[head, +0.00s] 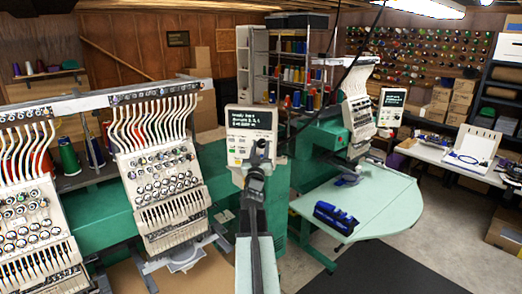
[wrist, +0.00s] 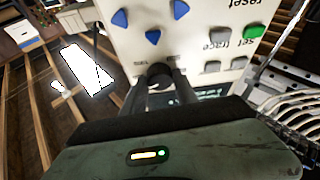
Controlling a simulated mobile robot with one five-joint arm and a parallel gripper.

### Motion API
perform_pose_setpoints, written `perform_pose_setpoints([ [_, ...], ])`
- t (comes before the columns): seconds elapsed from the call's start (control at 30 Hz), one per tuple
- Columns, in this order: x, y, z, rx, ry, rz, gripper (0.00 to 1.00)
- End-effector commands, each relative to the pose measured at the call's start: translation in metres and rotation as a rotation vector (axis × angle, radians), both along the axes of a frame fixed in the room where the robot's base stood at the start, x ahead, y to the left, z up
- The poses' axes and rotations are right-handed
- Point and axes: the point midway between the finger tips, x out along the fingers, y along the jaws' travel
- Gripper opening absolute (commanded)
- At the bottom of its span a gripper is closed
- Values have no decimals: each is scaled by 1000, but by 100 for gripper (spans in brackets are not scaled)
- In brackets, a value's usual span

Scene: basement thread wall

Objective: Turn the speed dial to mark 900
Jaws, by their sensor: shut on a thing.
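The speed dial is a dark round knob (wrist: 158,71) low on the white control panel (wrist: 205,62) in the wrist view. The two dark fingers of my gripper (wrist: 160,84) are shut on it, one on each side. Small print beside the knob is too small and tilted to read, so I cannot tell which mark the dial points to. In the head view my gripper (head: 260,152) reaches up to the lower part of the panel (head: 233,137), below its dark screen (head: 250,120) with white text. There the gripper hides the dial.
Blue arrow buttons (wrist: 152,37), a green button (wrist: 253,32) and grey buttons (wrist: 211,67) sit close by on the panel. Embroidery heads (head: 160,170) stand to the left. A pale green table (head: 380,205) with a blue object (head: 335,217) lies to the right.

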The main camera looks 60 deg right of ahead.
Motion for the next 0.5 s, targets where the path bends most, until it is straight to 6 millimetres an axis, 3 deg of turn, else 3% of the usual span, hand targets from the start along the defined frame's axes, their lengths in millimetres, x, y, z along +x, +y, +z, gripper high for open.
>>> perform_pose_setpoints([
  [0.5,2,0,0,83,-215,-1,0],
])
